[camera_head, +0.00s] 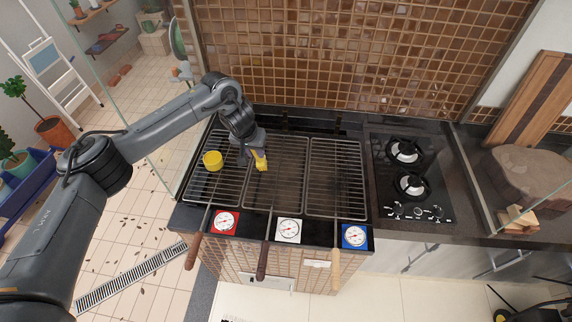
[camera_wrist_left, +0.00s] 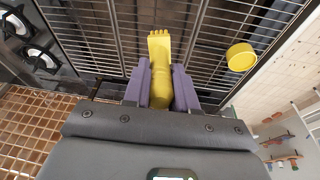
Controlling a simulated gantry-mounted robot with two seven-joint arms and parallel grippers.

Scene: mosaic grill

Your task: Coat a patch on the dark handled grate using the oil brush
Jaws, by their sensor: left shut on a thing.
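My left gripper (camera_head: 258,154) is shut on the yellow oil brush (camera_head: 261,163), with its purple fingers on either side of the handle in the left wrist view (camera_wrist_left: 160,88). The brush's bristle end (camera_wrist_left: 160,42) points away from the gripper. The dark handled grate (camera_head: 289,190) is the middle one of three, with a dark brown handle (camera_head: 263,262) at the front. The brush shows over its left side, near the gap to the left grate. I cannot tell whether the bristles touch the bars. My right gripper is not in view.
A yellow cup (camera_head: 213,160) stands on the left grate (camera_head: 228,186), which has a reddish-brown handle. The right grate (camera_head: 337,180) has a light wood handle and is empty. A black hob (camera_head: 411,182) lies to the right. A tiled wall (camera_head: 360,50) rises behind.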

